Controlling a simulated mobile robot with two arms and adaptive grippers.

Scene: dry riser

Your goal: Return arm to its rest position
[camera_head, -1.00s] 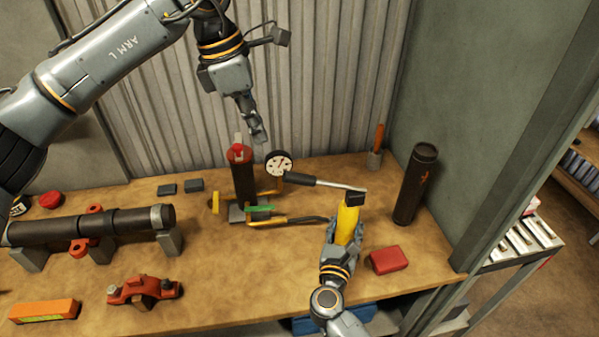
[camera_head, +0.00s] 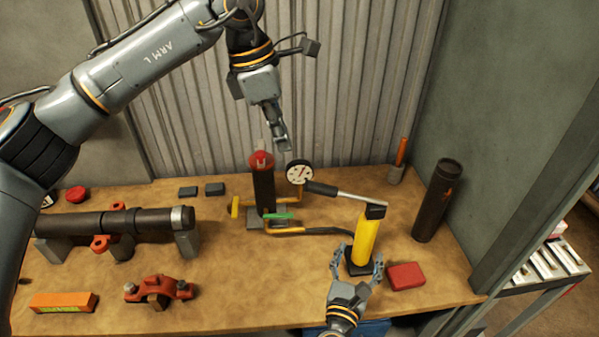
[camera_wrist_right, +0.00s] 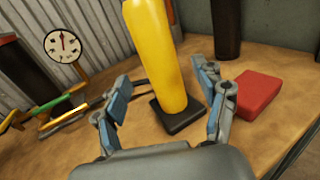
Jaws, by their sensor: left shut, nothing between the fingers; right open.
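My left gripper (camera_head: 281,143) is shut and empty. It hangs in the air in front of the corrugated wall, above and right of a dark cylinder with a red top (camera_head: 262,187). My right gripper (camera_head: 357,264) is open at the bench's front edge. Its fingers stand apart, on the near side of a yellow cylinder (camera_head: 366,240) upright on a black base. In the right wrist view the yellow cylinder (camera_wrist_right: 157,55) stands beyond and between the open fingers (camera_wrist_right: 160,108), with no finger seen touching it.
A red box (camera_head: 405,276) sits right of my right gripper. A dark tube (camera_head: 437,200) stands at the back right. A gauge (camera_head: 299,173) and a long-handled lever (camera_head: 345,194) are mid-bench. A dark pipe (camera_head: 120,222), red clamp (camera_head: 158,290) and orange level (camera_head: 62,302) lie left.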

